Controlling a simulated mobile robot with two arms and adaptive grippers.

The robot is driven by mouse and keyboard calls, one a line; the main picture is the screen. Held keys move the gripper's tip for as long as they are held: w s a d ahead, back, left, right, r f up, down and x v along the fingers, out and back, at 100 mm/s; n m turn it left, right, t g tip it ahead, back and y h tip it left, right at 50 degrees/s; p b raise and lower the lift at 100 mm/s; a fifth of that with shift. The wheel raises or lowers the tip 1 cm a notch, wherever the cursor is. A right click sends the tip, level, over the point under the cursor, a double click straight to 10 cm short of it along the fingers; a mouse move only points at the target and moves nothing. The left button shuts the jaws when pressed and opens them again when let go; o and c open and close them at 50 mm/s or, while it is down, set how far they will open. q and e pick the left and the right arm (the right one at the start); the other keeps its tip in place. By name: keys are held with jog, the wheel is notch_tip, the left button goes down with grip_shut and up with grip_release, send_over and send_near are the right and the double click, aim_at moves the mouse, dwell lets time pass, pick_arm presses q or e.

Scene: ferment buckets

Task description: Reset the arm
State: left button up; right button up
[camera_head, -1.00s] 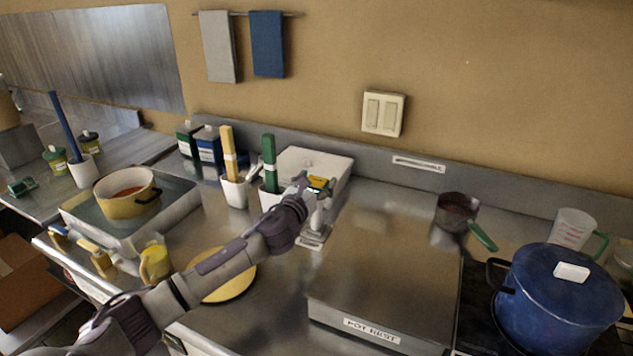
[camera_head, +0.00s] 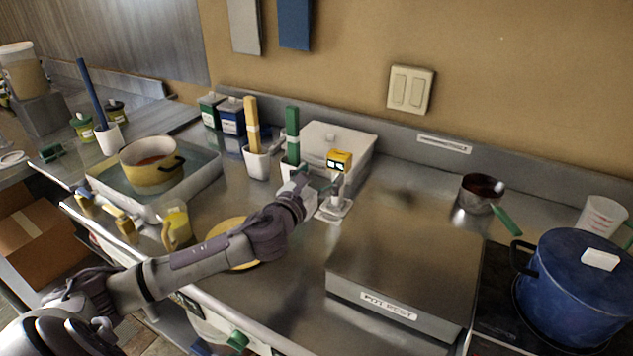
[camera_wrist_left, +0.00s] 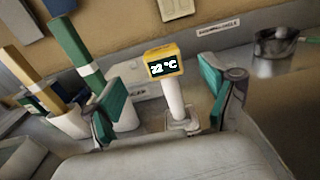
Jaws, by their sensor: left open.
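My left arm reaches in from the left in the head view, and its gripper (camera_head: 308,182) is just left of a thermometer with a yellow head (camera_head: 340,161). In the left wrist view the two teal-padded fingers of the gripper (camera_wrist_left: 162,95) are spread apart with nothing held. The thermometer (camera_wrist_left: 172,90) stands upright on its small base beyond the fingers, apart from them, with its display facing me. My right gripper is not in view.
White holders with a green-handled tool (camera_head: 292,135) and a yellow-handled tool (camera_head: 252,125) stand behind the gripper. A white box (camera_head: 350,145) is behind the thermometer. A steel pot-rest block (camera_head: 405,255) and blue pot (camera_head: 572,285) are to the right. A yellow pot (camera_head: 150,170) is left.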

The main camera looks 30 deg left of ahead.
pick_arm(q)
jog(key=shift+s, duration=1)
